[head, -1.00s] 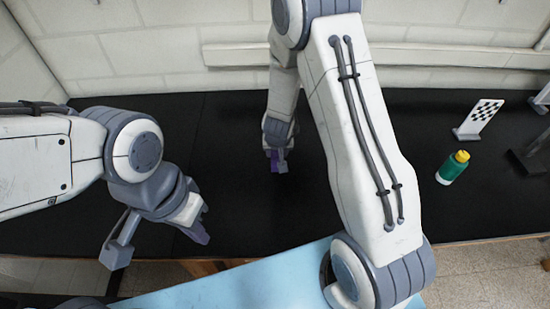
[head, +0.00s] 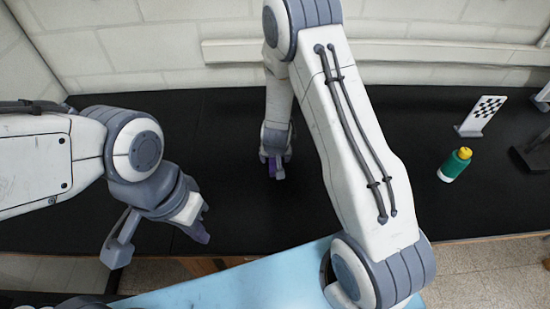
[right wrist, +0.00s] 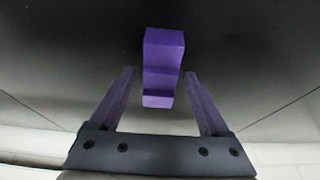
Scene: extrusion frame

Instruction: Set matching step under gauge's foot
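A purple stepped block (right wrist: 162,62) lies on the dark surface in the right wrist view, with its lower end between the two fingers. My right gripper (right wrist: 162,88) is open, with a gap between each purple finger and the block. In the head view my right gripper (head: 275,172) is low over the black bench, left of its upper arm. The purple there is small, and I cannot tell finger from block. My left gripper (head: 203,236) hangs over the bench's front left; its finger gap is not clear. I cannot make out a gauge or its foot.
The black bench top (head: 110,190) is clear around the right gripper. A pale wall (head: 150,55) closes the back.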

